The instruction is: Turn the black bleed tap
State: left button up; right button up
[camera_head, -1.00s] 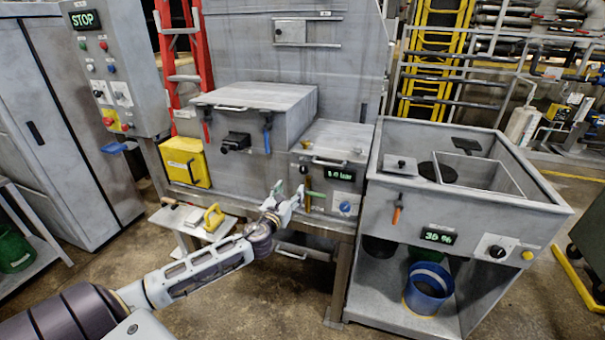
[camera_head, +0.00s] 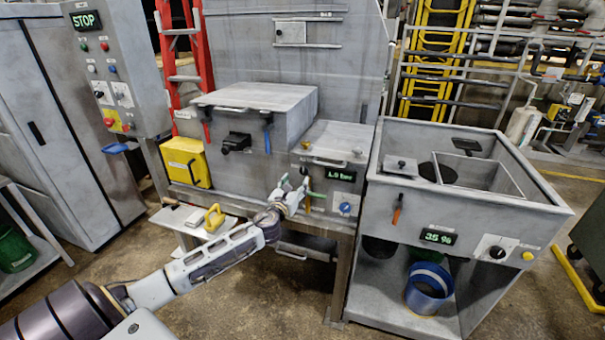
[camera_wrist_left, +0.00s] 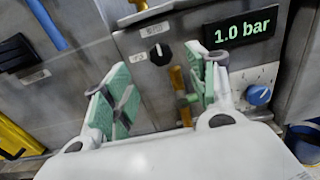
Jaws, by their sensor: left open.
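A small black knob, which looks like the bleed tap (camera_wrist_left: 158,53), sits on the grey front panel in the left wrist view, left of the lit 1.0 bar display (camera_wrist_left: 240,32). My left gripper (camera_wrist_left: 160,95) is open and empty, its green-padded fingers spread below and either side of the knob, apart from it. In the head view the left gripper (camera_head: 294,187) is in front of the panel below the lid, and the knob is hard to make out there. My right gripper is in neither view.
A brass pipe (camera_wrist_left: 178,85) with a green lever stands close to the right finger. A blue knob (camera_wrist_left: 259,94) is further right. A yellow box (camera_head: 184,162) hangs on the left, and a grey sink unit (camera_head: 400,215) stands to the right.

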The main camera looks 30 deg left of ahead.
aim_at(304, 171)
pick_arm(q)
jog(key=shift+x, duration=3.7)
jog(key=shift+w, duration=0.5)
jog(key=c, duration=1)
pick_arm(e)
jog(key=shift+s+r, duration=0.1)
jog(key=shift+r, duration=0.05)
